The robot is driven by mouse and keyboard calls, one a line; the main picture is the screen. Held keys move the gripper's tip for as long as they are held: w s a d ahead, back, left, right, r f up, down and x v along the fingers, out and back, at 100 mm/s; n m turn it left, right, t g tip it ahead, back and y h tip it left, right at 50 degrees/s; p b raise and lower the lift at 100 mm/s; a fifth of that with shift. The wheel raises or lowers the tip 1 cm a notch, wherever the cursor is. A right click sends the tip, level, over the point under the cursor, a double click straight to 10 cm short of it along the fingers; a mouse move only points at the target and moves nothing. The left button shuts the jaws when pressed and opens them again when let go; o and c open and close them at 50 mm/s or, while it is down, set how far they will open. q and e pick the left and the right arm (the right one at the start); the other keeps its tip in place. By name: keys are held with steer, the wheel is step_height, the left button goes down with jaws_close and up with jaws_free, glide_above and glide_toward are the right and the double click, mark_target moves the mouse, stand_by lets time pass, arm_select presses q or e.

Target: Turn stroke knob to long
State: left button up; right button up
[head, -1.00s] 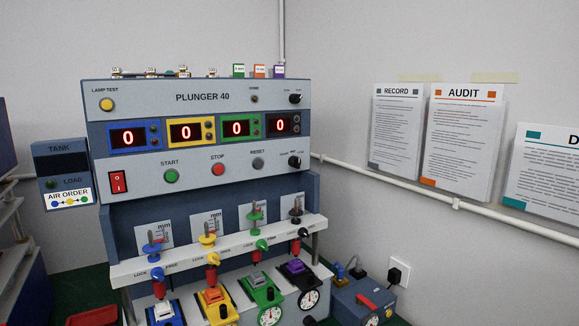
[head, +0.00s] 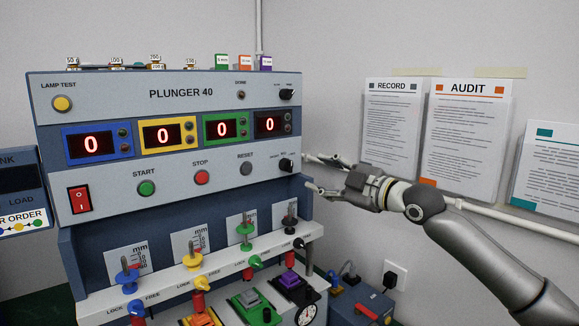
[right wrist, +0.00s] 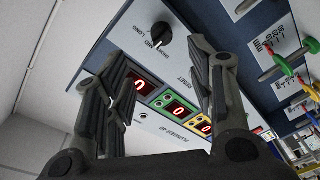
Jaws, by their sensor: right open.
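The stroke knob (head: 286,165) is a small black knob at the lower right of the grey PLUNGER 40 panel (head: 185,98), right of the RESET button. In the right wrist view the black knob (right wrist: 158,34) shows beside the printed words MID and LONG; which mark it points at is unclear. My right gripper (head: 307,171) is open, just right of the knob and apart from it in the head view. In the right wrist view the two fingers of my right gripper (right wrist: 152,58) are spread, with the knob showing between them. My left gripper is out of view.
A similar black knob (head: 286,94) sits higher on the panel. The grey RESET button (head: 245,169) is left of the stroke knob. Colored plungers stand below the panel. A white wall pipe (head: 500,217) runs behind my right arm, below the posted sheets.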

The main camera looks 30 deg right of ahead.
mark_target(292, 167)
steer(key=w+p, duration=0.1)
steer(key=w, duration=0.2)
steer(key=w+a+p, duration=0.1)
steer(key=w+p, duration=0.1)
steer(key=w, duration=0.2)
steer(key=w+a+p, duration=0.1)
steer(key=w+p, duration=0.1)
steer(key=w, duration=0.1)
steer(key=shift+w+f, duration=0.1)
steer(key=shift+w, duration=0.1)
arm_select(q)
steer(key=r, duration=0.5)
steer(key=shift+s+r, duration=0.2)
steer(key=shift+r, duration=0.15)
arm_select(e)
steer(key=shift+c, duration=0.3)
steer(key=c, duration=1)
